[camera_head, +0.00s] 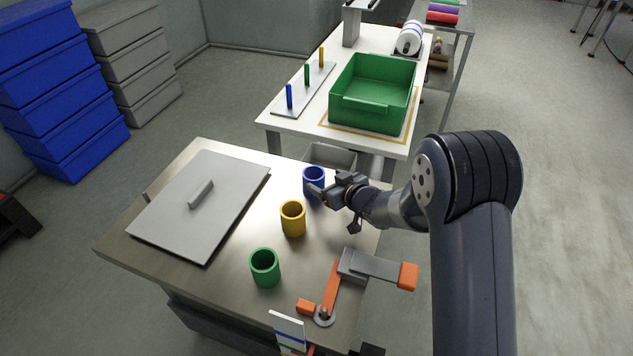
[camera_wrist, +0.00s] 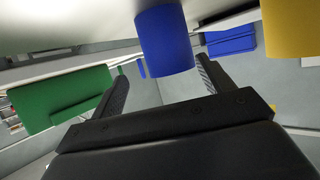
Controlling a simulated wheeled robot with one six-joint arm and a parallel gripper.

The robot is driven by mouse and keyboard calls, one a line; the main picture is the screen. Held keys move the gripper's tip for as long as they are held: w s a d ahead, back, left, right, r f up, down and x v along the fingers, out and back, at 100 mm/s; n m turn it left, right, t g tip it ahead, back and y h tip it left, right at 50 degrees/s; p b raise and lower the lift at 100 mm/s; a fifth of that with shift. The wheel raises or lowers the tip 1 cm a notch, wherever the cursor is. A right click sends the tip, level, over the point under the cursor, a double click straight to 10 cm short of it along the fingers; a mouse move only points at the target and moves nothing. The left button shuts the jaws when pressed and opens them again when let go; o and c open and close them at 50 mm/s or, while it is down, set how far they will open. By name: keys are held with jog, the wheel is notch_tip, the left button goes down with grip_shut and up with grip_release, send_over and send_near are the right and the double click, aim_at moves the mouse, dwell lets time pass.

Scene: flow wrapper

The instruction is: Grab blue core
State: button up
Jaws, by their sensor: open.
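The blue core (camera_head: 312,180) is a short hollow cylinder standing upright near the far right edge of the metal table. My gripper (camera_head: 318,190) is right beside it in the head view, its fingers partly in front of the core. In the wrist view the blue core (camera_wrist: 165,42) shows ahead, between the directions of the two open fingers (camera_wrist: 160,85). The jaws are apart, and I see nothing held in them. Whether a finger touches the core I cannot tell.
A yellow core (camera_head: 293,218) and a green core (camera_head: 265,267) stand nearer on the table. A grey lid plate (camera_head: 240,205) lies at left, an orange-grey clamp (camera_head: 365,266) at right. Behind, a white table holds a green bin (camera_head: 372,115) and a pegged board (camera_head: 298,105).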

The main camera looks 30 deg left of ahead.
aim_at(320, 182)
jog(key=a, duration=0.1)
jog(key=a+f, duration=0.1)
jog(key=a, duration=0.2)
jog(key=shift+w+f, duration=0.35)
jog(key=shift+f, duration=0.05)
jog(key=shift+w+a+f+p, duration=0.25)
jog(key=shift+w+a+p, duration=0.05)
jog(key=shift+a, duration=0.2)
jog(key=shift+c, duration=0.3)
